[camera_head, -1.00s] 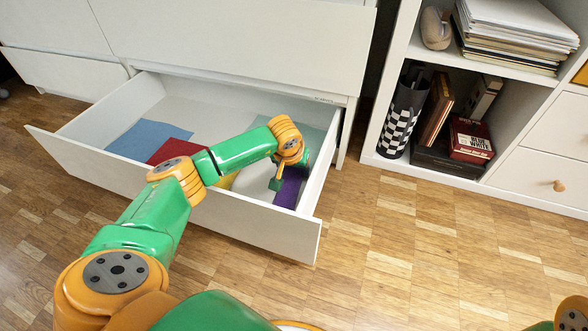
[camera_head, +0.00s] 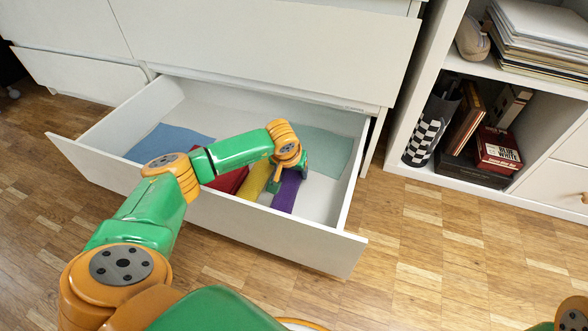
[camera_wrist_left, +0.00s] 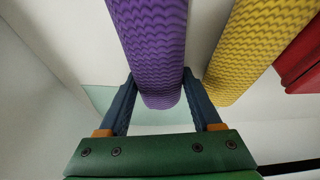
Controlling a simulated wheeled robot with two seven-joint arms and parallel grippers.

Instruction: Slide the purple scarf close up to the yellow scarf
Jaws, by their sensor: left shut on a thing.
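The purple scarf (camera_head: 288,193) is a rolled, patterned bundle in the open drawer, just right of the yellow scarf (camera_head: 254,183). My left gripper (camera_head: 281,185) is shut on the purple scarf near its far end. In the left wrist view the purple scarf (camera_wrist_left: 150,45) lies between my two dark fingers, with my left gripper (camera_wrist_left: 160,75) around it. The yellow scarf (camera_wrist_left: 258,45) runs alongside there, with a narrow gap left between the rolls and one finger in it. My forearm hides part of the drawer. My right gripper is out of view.
The drawer's front panel (camera_head: 215,215) and right wall (camera_head: 353,180) bound the space. A red cloth (camera_head: 230,181) lies left of the yellow scarf, a blue cloth (camera_head: 172,139) further left, and a pale green cloth (camera_head: 328,150) at the back right. Bare drawer floor is right of the purple scarf.

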